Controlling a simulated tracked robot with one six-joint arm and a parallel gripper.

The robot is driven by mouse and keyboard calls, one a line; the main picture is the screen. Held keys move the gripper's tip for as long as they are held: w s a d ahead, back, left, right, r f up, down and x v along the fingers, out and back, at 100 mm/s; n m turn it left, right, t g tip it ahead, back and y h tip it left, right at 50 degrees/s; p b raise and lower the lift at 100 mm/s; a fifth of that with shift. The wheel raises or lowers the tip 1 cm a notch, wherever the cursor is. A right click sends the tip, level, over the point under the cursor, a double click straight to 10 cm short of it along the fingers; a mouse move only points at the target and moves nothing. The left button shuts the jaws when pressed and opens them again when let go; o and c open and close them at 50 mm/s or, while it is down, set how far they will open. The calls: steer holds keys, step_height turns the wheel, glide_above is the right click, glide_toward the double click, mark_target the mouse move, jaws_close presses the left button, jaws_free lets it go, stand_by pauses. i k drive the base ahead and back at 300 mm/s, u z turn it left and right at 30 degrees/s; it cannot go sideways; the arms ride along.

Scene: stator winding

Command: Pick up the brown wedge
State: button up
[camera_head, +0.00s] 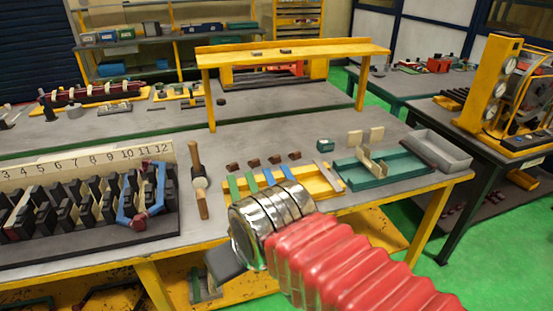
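Several small dark brown blocks lie in a row on the bench behind the yellow tray; the leftmost brown block (232,166) and the rightmost brown block (294,155) stand apart from each other. I cannot tell which one is the brown wedge. A greyish-brown strip (327,175) lies at the right end of the yellow tray (316,188). My gripper (226,264) shows as a dark grey part beyond the chrome wrist, low in front of the bench edge. Its fingers cannot be made out. My red arm and chrome wrist cover the tray's front part.
Green and blue strips (255,183) lie in the tray. A hammer (198,180) lies to its left, beside the numbered rack (90,165). A teal tray (385,170) and grey bin (440,150) are at right. A yellow shelf (295,52) stands behind.

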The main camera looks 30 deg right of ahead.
mark_target(274, 160)
steer(key=z, duration=0.05)
steer(key=i, duration=0.95)
steer(key=u, duration=0.1)
